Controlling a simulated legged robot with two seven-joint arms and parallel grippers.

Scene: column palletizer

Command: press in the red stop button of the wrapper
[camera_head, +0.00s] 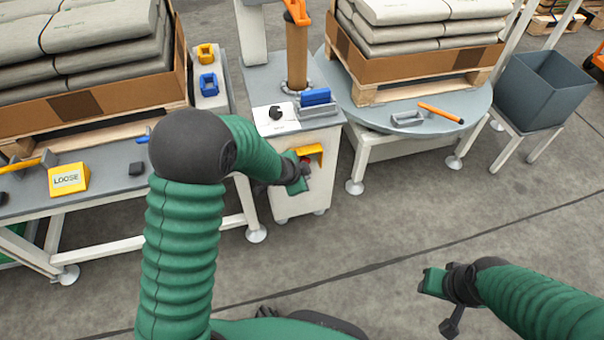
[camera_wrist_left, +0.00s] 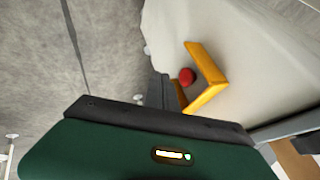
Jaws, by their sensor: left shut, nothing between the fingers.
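The red stop button (camera_wrist_left: 187,76) sits on the pale front of the wrapper's cabinet (camera_head: 297,208), beside a yellow angled guard (camera_wrist_left: 207,80). In the head view the guard (camera_head: 309,150) shows above my left gripper, and only a bit of the red button (camera_head: 306,160) is visible. My left gripper (camera_head: 299,182) is shut and empty, close in front of the cabinet. In the left wrist view its dark fingers (camera_wrist_left: 168,96) are just left of the button; I cannot tell whether they touch. My right gripper (camera_head: 432,282) is over the floor, its fingers too unclear to judge.
On the cabinet top are a white panel with a black knob (camera_head: 275,114) and a blue block (camera_head: 315,97). A round turntable (camera_head: 380,112) with a loaded pallet stands right. A table with a yellow LOOSE block (camera_head: 68,179) stands left. The front floor is clear.

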